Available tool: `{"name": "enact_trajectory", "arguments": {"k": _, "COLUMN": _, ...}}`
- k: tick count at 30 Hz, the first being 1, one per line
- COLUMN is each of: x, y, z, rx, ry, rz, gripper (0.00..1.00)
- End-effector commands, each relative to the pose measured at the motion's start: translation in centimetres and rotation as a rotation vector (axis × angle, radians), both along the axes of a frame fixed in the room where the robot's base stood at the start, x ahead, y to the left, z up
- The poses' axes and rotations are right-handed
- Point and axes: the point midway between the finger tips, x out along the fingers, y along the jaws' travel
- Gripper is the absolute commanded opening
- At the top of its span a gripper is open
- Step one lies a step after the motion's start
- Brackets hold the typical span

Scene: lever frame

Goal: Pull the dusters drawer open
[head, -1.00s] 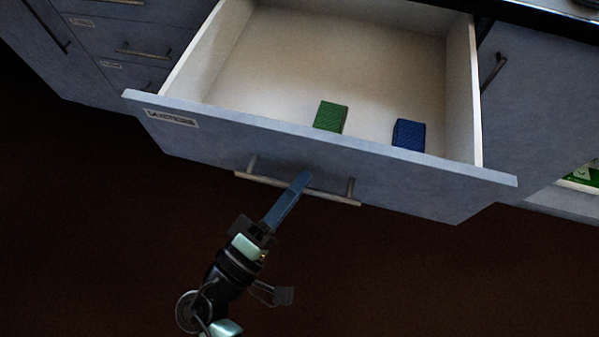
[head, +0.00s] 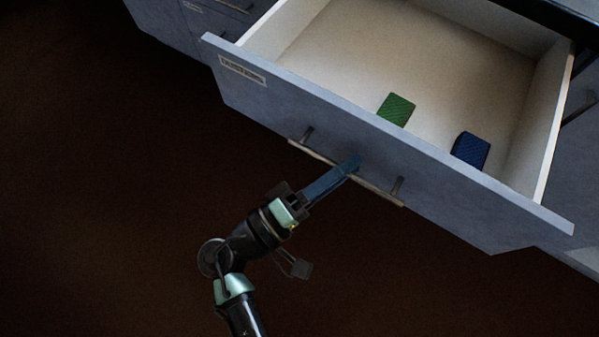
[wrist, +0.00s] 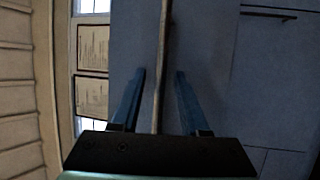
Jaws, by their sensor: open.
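The drawer (head: 330,118) is pulled well out of its cabinet, with its inside showing in the head view. Its front carries a small label (head: 242,70) too blurred to read and a bar handle (head: 313,153). My gripper (head: 352,166) is at the middle of the handle. In the wrist view my gripper (wrist: 160,75) has its two blue fingers apart, with the handle bar (wrist: 161,60) running between them and a gap on each side. A green block (head: 396,109) and a blue block (head: 470,150) lie inside the drawer.
Other closed fronts with bar handles (head: 236,6) are at the upper left. A dark worktop edge (head: 520,14) runs above the drawer. The dark floor (head: 100,200) in front is clear.

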Motion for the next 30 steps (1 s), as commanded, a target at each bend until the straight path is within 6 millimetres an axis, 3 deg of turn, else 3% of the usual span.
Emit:
{"name": "enact_trajectory", "arguments": {"k": 5, "x": -0.5, "y": 1.0, "z": -0.2, "rx": 0.000, "ry": 0.001, "rz": 0.003, "gripper": 0.45}}
{"name": "enact_trajectory", "arguments": {"k": 21, "x": -6.1, "y": 9.7, "z": -2.1, "rx": 0.000, "ry": 0.000, "rz": 0.003, "gripper": 0.45}}
{"name": "enact_trajectory", "arguments": {"k": 30, "x": -7.0, "y": 10.7, "z": -2.4, "rx": -0.001, "ry": 0.001, "rz": 0.000, "gripper": 0.45}}
